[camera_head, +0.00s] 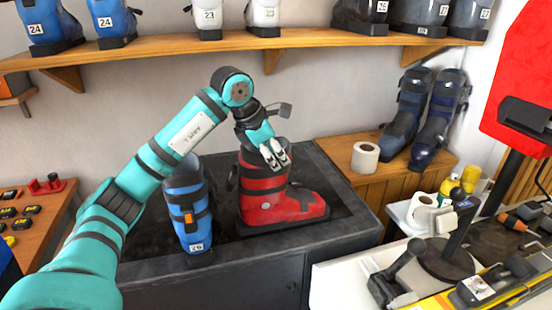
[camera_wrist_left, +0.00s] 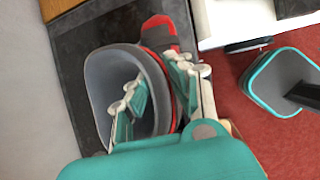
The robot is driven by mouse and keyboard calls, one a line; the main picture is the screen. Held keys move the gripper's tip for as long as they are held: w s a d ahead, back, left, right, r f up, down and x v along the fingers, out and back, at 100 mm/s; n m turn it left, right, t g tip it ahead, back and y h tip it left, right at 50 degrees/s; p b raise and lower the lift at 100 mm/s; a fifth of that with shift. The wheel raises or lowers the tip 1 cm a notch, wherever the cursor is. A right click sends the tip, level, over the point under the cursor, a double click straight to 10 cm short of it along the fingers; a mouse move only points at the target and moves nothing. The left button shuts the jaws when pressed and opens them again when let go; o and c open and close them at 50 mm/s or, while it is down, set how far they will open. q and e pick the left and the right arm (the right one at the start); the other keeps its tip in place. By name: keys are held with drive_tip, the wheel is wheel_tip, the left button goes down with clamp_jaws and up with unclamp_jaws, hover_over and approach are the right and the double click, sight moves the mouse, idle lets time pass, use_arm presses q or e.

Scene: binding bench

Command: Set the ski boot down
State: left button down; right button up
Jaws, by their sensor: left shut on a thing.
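A red ski boot (camera_head: 266,192) with a dark cuff stands upright over the dark bench mat (camera_head: 325,185), toe to the right; I cannot tell for sure whether its sole touches the mat. My left gripper (camera_head: 275,156) is shut on the wall of its cuff, from above. In the left wrist view one finger is inside the grey cuff opening (camera_wrist_left: 110,75) and the other is outside, by the red shell (camera_wrist_left: 158,32). My right gripper is not in view.
A blue boot marked 26 (camera_head: 187,205) stands on the bench just left of the red boot. A paper roll (camera_head: 365,157) and dark blue boots (camera_head: 425,115) stand on a wooden ledge at right. A shelf (camera_head: 140,50) with several boots runs above. Mat shows bare behind the red boot's toe.

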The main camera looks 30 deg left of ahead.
sight(285, 185)
use_arm(q)
drive_tip(key=shift+w+a+r, duration=0.15)
drive_tip(key=shift+w+a, duration=0.15)
drive_tip(key=shift+w, duration=0.25)
drive_tip(key=f, duration=0.1)
drive_tip(key=f+p, duration=0.1)
drive_tip(key=f, duration=0.1)
drive_tip(key=shift+w+a+f+p, duration=0.25)
drive_tip(key=shift+w+f+p, duration=0.05)
drive_tip(key=shift+p, duration=0.05)
drive_tip(key=c, duration=1.6)
unclamp_jaws()
drive_tip(key=shift+f, duration=0.15)
drive_tip(key=o, duration=0.4)
drive_tip(key=shift+s+d, duration=0.1)
drive_tip(key=shift+c, duration=0.2)
